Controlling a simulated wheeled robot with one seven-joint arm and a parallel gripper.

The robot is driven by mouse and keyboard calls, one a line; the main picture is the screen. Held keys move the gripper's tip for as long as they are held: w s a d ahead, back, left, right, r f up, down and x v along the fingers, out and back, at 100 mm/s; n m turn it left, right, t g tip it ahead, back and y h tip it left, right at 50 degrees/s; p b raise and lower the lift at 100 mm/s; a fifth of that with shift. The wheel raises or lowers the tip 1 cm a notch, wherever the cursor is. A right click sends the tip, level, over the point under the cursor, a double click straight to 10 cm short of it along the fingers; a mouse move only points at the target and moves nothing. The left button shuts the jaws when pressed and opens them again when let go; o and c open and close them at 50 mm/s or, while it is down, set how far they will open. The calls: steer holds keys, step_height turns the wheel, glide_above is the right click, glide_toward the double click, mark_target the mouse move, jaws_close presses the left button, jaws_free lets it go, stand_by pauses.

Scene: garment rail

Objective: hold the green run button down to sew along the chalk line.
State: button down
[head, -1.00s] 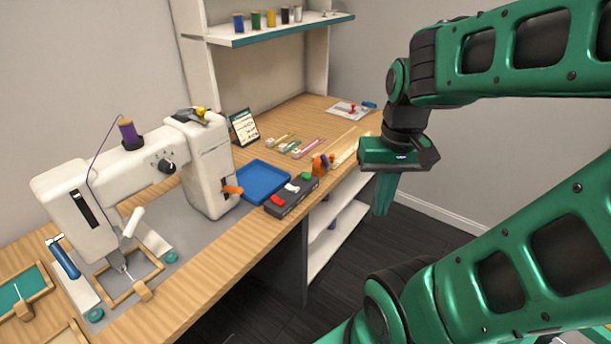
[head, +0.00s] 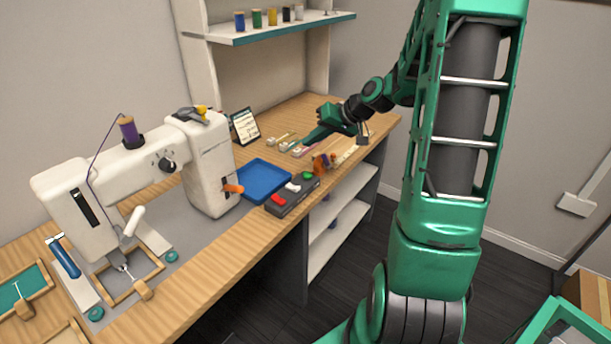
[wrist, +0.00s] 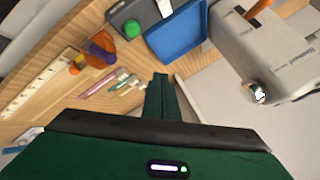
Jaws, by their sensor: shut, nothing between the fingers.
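The green run button (head: 307,176) is the far one on a dark control box (head: 285,208), which also has a white and a red control. It also shows in the wrist view (wrist: 132,28), upper left of my fingers. The white sewing machine (head: 205,165) stands left of the box, with a wooden frame (head: 110,299) under its needle. I cannot make out the chalk line at this size. My gripper (head: 298,149) is shut and empty, over the far part of the table beyond the button and apart from it; its fingertips also show in the wrist view (wrist: 160,78).
A blue tray (head: 262,182) lies between the machine and the box. A tablet (head: 245,126) stands behind it. Small tools, an orange item (head: 320,163) and a ruler (wrist: 38,82) lie near my gripper. A shelf (head: 290,27) with thread spools overhangs the back.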

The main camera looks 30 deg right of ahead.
mark_target(311, 175)
stand_by(0.3)
steer(key=shift+f, duration=4.4)
steer(key=shift+f, duration=0.1)
steer(key=shift+f, duration=0.25)
